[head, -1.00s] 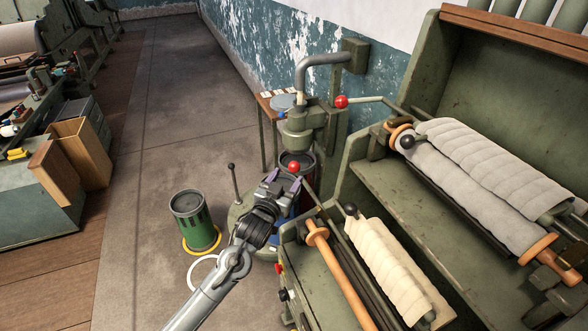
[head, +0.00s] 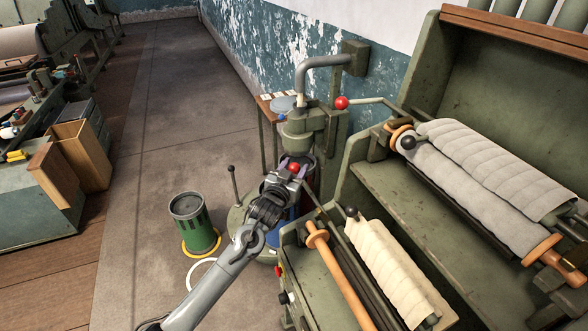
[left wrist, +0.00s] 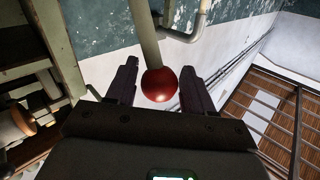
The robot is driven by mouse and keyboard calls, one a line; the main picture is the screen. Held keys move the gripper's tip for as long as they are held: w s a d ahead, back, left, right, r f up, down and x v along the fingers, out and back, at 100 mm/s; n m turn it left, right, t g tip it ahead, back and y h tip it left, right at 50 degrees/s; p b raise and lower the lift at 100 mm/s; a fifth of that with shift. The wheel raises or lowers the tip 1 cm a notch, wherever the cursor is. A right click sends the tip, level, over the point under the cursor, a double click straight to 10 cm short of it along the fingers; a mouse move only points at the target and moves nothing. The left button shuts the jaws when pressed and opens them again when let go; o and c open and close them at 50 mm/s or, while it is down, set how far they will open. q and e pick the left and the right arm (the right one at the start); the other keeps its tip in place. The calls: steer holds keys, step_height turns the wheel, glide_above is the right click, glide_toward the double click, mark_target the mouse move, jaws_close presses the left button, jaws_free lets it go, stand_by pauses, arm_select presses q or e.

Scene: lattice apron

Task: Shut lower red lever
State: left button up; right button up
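The lower red lever shows as a red ball knob (head: 294,167) at my left gripper in the head view. My left gripper (head: 288,174) is at the ball, its fingers apart on either side of it. In the left wrist view the red ball (left wrist: 159,84) sits on a pale rod, between the two open fingers of my left gripper (left wrist: 157,88), with gaps on both sides. A second, upper red ball knob (head: 341,102) ends a rod higher up, beside the green machine (head: 298,133). My right gripper is in neither view.
A green bin (head: 195,222) stands on the floor left of my arm, with a thin black-knobbed lever (head: 232,170) near it. At right, a green machine frame (head: 400,200) holds cloth rolls (head: 388,265). The floor at upper left is clear.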

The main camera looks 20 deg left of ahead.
arm_select(q)
jaws_close()
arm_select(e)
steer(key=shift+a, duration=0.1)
arm_select(q)
steer(key=shift+f, duration=0.1)
